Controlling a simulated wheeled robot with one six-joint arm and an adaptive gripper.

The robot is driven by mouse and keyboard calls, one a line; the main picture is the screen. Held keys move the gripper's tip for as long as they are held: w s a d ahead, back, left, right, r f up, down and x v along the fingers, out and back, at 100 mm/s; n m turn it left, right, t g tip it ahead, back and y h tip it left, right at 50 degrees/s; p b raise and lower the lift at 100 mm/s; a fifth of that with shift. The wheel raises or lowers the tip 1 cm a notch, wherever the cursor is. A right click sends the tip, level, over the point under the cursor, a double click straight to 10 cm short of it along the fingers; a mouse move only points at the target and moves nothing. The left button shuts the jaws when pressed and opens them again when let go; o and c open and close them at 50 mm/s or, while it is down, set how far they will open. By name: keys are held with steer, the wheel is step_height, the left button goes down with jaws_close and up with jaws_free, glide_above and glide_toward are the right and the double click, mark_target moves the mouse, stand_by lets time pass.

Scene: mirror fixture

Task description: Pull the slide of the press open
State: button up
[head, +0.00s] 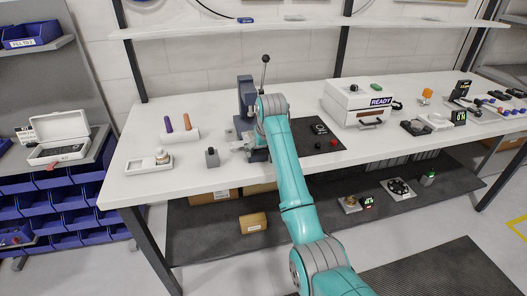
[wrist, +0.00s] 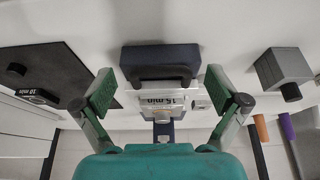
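The press (head: 245,92) is a dark blue upright on the bench, with a black-knobbed lever (head: 264,68) at its top. My arm hides part of its lower front in the head view. I cannot tell for certain which piece is the slide. My gripper (wrist: 160,92) is open, its green fingers spread on either side of the plate, with gaps and nothing visibly held.
A grey block (head: 211,158) stands left of the press; it also shows in the wrist view (wrist: 283,67). A white rack (head: 179,135) with orange and purple handles is farther left. A black mat (head: 318,145) and a white "READY" box (head: 347,105) are to the right.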

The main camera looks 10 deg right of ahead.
steer(key=shift+r, duration=0.1)
steer(key=v, duration=1.1)
steer(key=shift+s+r, duration=0.2)
steer(key=shift+r, duration=0.15)
